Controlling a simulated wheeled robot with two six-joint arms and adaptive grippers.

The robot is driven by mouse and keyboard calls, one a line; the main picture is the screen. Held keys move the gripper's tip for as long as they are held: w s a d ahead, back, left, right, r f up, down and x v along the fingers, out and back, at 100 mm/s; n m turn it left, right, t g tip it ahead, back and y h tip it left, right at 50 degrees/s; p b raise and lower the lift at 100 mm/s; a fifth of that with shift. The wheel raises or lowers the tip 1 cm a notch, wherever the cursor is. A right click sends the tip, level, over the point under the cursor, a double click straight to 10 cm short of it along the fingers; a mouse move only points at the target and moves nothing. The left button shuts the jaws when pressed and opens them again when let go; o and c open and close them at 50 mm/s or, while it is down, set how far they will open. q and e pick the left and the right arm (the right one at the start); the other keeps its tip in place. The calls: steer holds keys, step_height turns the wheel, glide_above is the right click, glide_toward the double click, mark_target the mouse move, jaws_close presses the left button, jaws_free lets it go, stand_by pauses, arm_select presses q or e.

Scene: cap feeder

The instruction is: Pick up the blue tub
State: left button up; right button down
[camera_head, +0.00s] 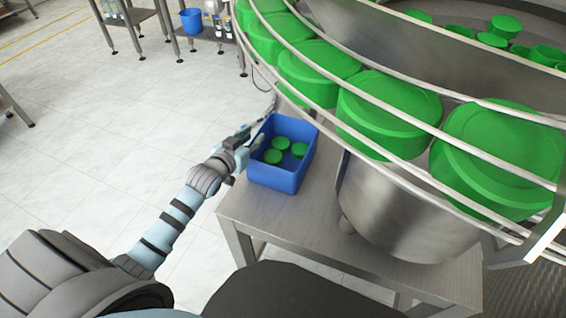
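The blue tub (281,180) is an open rectangular box on the left end of a grey metal table. Several green caps lie on its floor. My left gripper (257,136) is at the tub's left side, close to its upper left rim. Its fingers are small and partly merged with the rim, so I cannot tell if they touch or grip the wall. My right gripper is not in view.
The metal table (320,231) also stands under a steel feeder bowl (400,215) just right of the tub. Curved rails with large green caps (388,112) hang over the table's back and right. Open tiled floor (130,110) lies to the left. Another blue container (191,21) stands on a far table.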

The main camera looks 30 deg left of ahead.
arm_select(q)
steer(key=x, duration=0.2)
steer(key=shift+w+d+f, duration=0.1)
steer(key=shift+w+f, duration=0.1)
steer(key=shift+w, duration=0.1)
steer(key=shift+s, duration=0.1)
jaws_close()
steer(key=shift+r, duration=0.15)
